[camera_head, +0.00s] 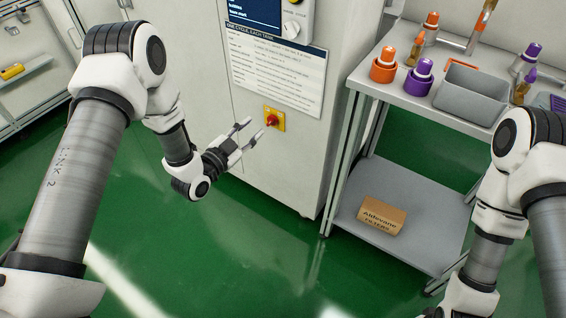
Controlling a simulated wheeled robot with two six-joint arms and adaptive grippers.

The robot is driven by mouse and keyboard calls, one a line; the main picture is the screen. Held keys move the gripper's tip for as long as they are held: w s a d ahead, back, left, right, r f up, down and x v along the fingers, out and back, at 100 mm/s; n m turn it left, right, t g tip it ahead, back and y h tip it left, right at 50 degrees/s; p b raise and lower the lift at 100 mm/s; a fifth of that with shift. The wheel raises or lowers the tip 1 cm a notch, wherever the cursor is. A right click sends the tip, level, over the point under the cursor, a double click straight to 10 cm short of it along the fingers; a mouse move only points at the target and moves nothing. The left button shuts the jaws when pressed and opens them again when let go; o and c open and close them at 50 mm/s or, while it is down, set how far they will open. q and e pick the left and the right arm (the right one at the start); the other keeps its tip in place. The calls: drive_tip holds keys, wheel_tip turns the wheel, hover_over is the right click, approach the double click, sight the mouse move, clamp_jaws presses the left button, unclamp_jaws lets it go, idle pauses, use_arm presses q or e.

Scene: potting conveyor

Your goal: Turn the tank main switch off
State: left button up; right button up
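The tank main switch (272,119) is a red knob on a yellow plate, low on the front of a white cabinet below a printed notice. The knob's exact turn angle is too small to read. My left gripper (253,130) is open, with its two fingers apart and pointing right toward the switch. The fingertips are close to the knob, just left of it; I cannot tell whether they touch it. Nothing shows between the fingers. My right arm comes in at the right edge, and its gripper is outside the picture.
A metal table (400,98) to the right holds orange and purple bottles and a grey bin (468,95). A cardboard box (381,216) lies on its lower shelf. The green floor is clear.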

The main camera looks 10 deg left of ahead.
use_arm(q)
drive_tip(key=b, duration=0.4)
approach(270, 123)
drive_tip(key=shift+t, duration=0.3)
drive_tip(key=b+x, duration=0.1)
drive_tip(key=x, duration=0.3)
drive_tip(key=b+x, duration=0.1)
drive_tip(key=x, duration=0.3)
drive_tip(key=shift+w+f, duration=0.1)
drive_tip(key=shift+f, duration=0.15)
clamp_jaws()
use_arm(e)
wheel_tip(270, 123, down, 10)
drive_tip(key=shift+r, duration=0.15)
